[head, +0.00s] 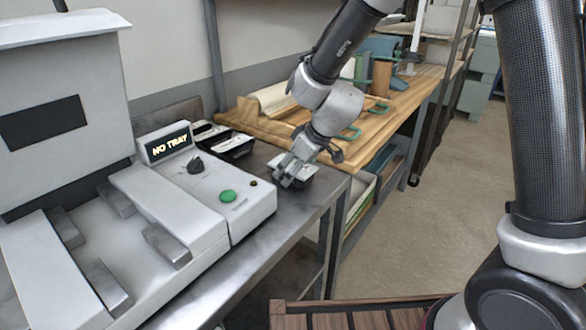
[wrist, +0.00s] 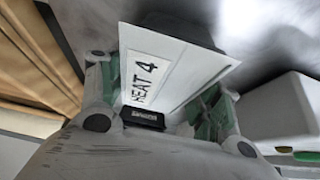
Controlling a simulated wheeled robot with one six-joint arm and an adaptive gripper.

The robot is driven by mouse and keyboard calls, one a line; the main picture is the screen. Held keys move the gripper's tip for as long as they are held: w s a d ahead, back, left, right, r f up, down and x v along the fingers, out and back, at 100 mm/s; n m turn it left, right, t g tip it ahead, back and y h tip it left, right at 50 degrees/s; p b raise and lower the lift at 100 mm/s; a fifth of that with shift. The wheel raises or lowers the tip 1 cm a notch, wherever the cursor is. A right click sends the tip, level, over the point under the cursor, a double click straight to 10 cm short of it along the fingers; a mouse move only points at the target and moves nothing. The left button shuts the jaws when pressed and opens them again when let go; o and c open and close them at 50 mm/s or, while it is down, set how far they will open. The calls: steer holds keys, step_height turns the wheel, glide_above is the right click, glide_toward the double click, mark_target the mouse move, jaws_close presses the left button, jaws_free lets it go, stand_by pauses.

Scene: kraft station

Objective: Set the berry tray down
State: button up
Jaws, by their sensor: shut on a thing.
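My gripper (head: 288,172) is low over the metal bench (head: 268,215) near its right edge, in the head view. It is shut on a white tray with "HEAT 4" on its top (wrist: 196,62), which lies between the two green-padded fingers in the wrist view. Only a small part of this tray (head: 306,172) shows in the head view, beside the fingers. I see no berries, so I cannot tell its contents. I cannot tell whether its underside touches the bench.
A wooden bench (head: 355,150) with boards and cups is beyond.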

steer(key=o, duration=1.1)
steer(key=shift+f, duration=0.15)
steer(key=v, duration=1.2)
steer(key=shift+r, duration=0.25)
steer(key=s+d+r+m+h, duration=0.1)
steer(key=s+d+r, duration=0.1)
steer(key=d, duration=0.4)
steer(key=s+d+r+m, duration=0.1)
steer(key=d+r+m, duration=0.15)
steer(key=d, duration=0.25)
steer(key=s+d+r+m+h, duration=0.3)
steer(key=s+d+m, duration=0.4)
steer(key=s+d, duration=1)
steer(key=shift+d+r+t+h, duration=0.15)
steer(key=shift+d+t+h, duration=0.2)
steer(key=shift+d, duration=0.7)
